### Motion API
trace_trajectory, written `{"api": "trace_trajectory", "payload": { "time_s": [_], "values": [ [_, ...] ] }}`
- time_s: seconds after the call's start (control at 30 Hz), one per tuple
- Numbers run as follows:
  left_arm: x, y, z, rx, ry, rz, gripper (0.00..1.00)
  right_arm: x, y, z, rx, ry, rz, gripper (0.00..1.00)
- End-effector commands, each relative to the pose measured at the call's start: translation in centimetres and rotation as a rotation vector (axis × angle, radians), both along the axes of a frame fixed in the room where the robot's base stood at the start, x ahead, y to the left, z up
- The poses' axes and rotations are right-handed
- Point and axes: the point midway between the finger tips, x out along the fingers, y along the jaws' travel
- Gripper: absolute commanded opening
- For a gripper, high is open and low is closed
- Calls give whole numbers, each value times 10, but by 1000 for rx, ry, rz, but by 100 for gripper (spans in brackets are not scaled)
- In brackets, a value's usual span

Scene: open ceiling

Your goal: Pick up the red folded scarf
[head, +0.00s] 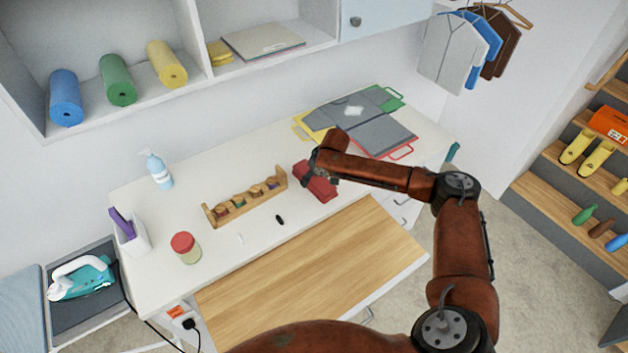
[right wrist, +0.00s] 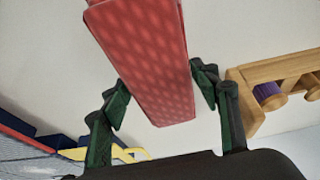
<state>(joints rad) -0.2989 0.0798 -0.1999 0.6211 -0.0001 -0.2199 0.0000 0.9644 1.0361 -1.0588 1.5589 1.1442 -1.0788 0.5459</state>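The red folded scarf (head: 320,187) lies on the white desk to the right of the wooden spool rack. In the right wrist view the scarf (right wrist: 150,55) is a long red patterned block that runs between the fingers. My right gripper (head: 319,178) is right over the scarf in the head view and hides part of it. In the right wrist view my right gripper (right wrist: 162,92) is open, one finger on each side of the scarf, with small gaps. My left gripper is not in view.
The wooden rack (head: 247,207) stands left of the scarf, and folders (head: 365,125) lie behind to the right. The pulled-out wooden board (head: 315,265) in front is clear.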

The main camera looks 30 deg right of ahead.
Motion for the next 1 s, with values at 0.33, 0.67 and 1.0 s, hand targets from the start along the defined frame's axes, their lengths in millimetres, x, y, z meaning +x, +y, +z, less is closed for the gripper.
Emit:
{"api": "trace_trajectory", "payload": {
  "time_s": [0.33,0.67,1.0],
  "values": [
    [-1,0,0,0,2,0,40,0,0,0,0,0,0,31],
    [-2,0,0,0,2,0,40,0,0,2,0,-1,0,26],
    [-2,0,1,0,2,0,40,-2,1,37,1,-3,2,26]
  ]
}}
